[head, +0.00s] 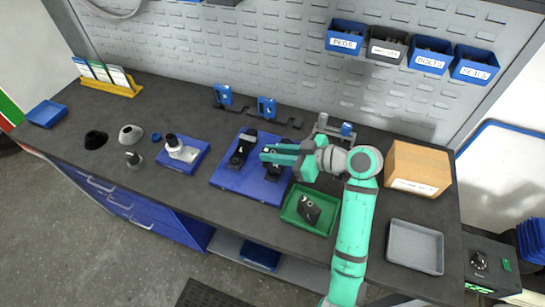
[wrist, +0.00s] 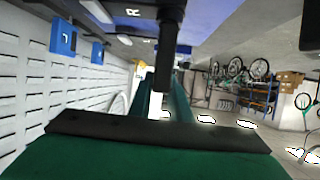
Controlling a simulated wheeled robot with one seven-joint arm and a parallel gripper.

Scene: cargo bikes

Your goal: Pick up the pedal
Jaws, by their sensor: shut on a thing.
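The blue mat (head: 225,178) lies in the middle of the bench. A black pedal (head: 272,172) shows just below my gripper's tips, over the right part of the mat, partly covered by the gripper. A second black pedal-like part (head: 240,152) stands on the mat to the left. My gripper (head: 266,152) reaches in level from the right and is shut on the near pedal. In the wrist view a black upright part of the pedal (wrist: 170,45) sits at the green fingers (wrist: 163,100). I cannot tell whether the pedal touches the mat.
A green tray (head: 288,212) with a black-and-silver block (head: 308,210) is close in front. A cardboard box (head: 418,168) and a grey tray (head: 415,247) are at right. Blue devices (head: 222,95) stand behind. A blue tray (head: 190,165) holds a white part at left.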

